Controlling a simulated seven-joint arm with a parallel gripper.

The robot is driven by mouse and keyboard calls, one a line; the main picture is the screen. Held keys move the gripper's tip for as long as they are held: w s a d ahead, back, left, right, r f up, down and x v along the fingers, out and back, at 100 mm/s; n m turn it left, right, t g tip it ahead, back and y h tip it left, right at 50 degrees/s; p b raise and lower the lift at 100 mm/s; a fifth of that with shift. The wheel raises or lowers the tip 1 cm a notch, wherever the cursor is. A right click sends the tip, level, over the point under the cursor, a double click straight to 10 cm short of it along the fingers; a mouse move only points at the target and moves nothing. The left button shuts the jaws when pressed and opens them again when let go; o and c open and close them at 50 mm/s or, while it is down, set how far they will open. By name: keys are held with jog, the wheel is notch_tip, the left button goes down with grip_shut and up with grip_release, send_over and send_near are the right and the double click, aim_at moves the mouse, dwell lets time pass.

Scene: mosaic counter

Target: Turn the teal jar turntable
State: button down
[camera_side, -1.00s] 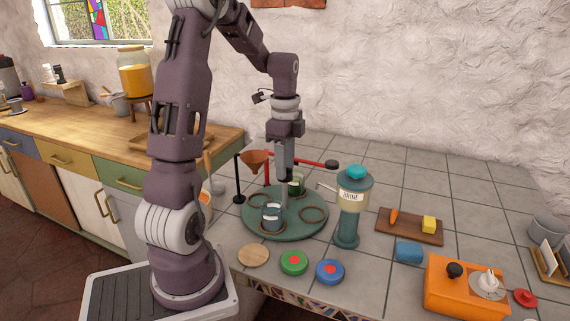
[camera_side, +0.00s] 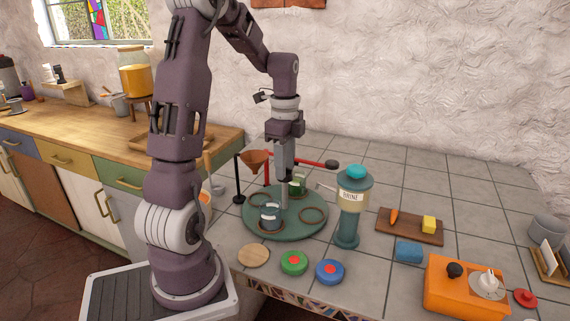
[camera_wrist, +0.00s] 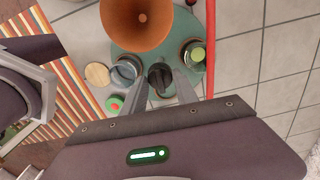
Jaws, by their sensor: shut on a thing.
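The teal turntable (camera_side: 285,236) lies on the tiled counter and also shows in the wrist view (camera_wrist: 193,57). A glass jar (camera_side: 270,217) stands at its front left, and a jar with green contents (camera_side: 297,187) stands at its back. Two ring-shaped places, the right one (camera_side: 312,215) clearer, look empty. My gripper (camera_side: 284,203) points straight down at the turntable's middle. In the wrist view its fingers (camera_wrist: 162,84) are shut on a dark centre knob (camera_wrist: 159,74). The knob is mostly hidden in the side view.
A copper funnel (camera_side: 256,161) and a red bar (camera_side: 312,162) stand close behind my gripper. The teal brine dispenser (camera_side: 350,197) is just right of the turntable. A wooden disc (camera_side: 254,256), green lid (camera_side: 293,263) and blue lid (camera_side: 329,271) lie in front.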

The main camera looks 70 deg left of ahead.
jog(key=shift+m, duration=8.7)
jog(key=c, duration=0.9)
grip_release()
jog(key=shift+c, duration=0.2)
